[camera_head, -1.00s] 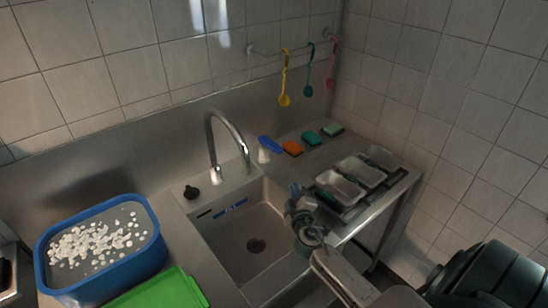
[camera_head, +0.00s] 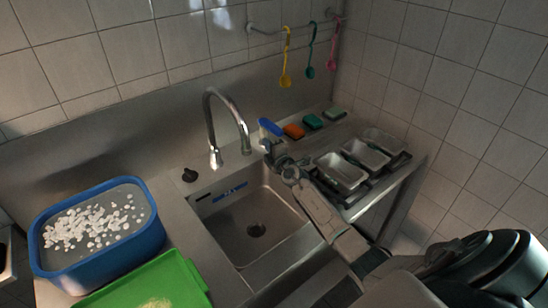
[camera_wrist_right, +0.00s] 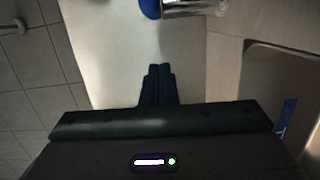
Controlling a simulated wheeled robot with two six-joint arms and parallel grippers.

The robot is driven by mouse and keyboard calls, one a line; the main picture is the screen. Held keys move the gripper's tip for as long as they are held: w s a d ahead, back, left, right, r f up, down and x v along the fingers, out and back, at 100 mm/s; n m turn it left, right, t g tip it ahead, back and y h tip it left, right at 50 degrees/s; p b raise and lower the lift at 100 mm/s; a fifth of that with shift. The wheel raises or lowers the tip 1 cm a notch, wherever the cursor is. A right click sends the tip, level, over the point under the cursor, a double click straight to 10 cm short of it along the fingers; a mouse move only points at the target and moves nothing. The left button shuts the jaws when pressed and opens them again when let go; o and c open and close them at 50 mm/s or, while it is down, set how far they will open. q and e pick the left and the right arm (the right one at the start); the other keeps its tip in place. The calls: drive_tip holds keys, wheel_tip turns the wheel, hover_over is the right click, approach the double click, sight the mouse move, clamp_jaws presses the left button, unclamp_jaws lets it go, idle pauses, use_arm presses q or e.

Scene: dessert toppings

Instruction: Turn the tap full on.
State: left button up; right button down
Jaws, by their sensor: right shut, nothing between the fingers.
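The chrome gooseneck tap (camera_head: 241,128) stands at the back edge of the sink, its spout curving to the left over the ledge. A small black knob (camera_head: 190,175) sits on the ledge left of the spout. Which chrome part this is, I cannot tell for sure. My left gripper is not in view.
The sink basin (camera_head: 256,205) is empty. Metal trays (camera_head: 342,172) are at the right. A blue tub (camera_head: 157,237) of white pieces and a green board (camera_head: 185,270) are at the left.

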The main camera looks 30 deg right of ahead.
sight(281, 136)
drive_tip(key=d+b, duration=0.1)
drive_tip(key=w+d, duration=0.1)
drive_tip(key=d+b, duration=0.1)
drive_tip(key=d, duration=0.1)
drive_tip(key=shift+w+b, duration=0.3)
drive_tip(key=shift+b, duration=0.05)
drive_tip(key=shift+s+d+f+b, duration=0.15)
drive_tip(key=shift+d+b, duration=0.25)
drive_tip(key=shift+d, duration=1.25)
drive_tip(key=shift+a, duration=0.1)
